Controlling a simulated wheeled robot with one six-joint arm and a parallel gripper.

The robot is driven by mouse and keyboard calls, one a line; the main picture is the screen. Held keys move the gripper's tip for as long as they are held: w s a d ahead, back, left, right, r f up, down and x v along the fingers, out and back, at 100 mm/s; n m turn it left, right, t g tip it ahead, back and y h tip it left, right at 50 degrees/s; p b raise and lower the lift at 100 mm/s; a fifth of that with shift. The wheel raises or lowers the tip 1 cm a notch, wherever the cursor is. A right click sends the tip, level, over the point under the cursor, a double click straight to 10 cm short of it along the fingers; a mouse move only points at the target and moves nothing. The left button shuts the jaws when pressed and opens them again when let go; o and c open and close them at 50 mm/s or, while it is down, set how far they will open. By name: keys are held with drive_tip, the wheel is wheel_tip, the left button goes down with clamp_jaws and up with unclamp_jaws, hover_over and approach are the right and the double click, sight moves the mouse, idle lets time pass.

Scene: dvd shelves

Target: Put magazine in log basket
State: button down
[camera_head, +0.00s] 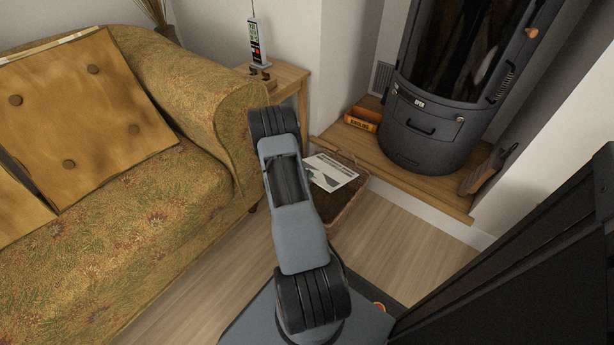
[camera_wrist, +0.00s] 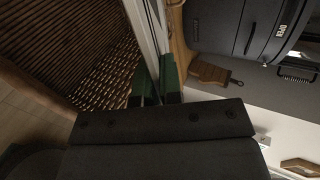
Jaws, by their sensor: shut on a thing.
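The magazine (camera_head: 331,171) is white with a dark and green picture. In the head view it shows just right of my arm, over the log basket (camera_head: 346,212). In the wrist view the magazine (camera_wrist: 146,28) is seen nearly edge-on, between the green-tipped fingers of my gripper (camera_wrist: 157,80). My gripper is shut on it. The brown woven inside of the basket (camera_wrist: 72,45) fills the upper left of the wrist view. My arm hides the gripper and part of the basket in the head view. I cannot tell whether the magazine touches the basket.
A patterned sofa (camera_head: 100,215) stands left of the basket. A wooden side table (camera_head: 287,76) with a phone (camera_head: 256,45) is behind. A dark stove (camera_head: 425,125) stands on a wooden hearth (camera_head: 385,162) at right, with a kindling box (camera_head: 363,118). Some wood floor is clear around the basket.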

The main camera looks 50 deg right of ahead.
drive_tip(key=c, duration=1.2)
unclamp_jaws()
drive_tip(key=p+v, duration=0.5)
drive_tip(key=v, duration=0.9)
drive_tip(key=shift+d, duration=0.1)
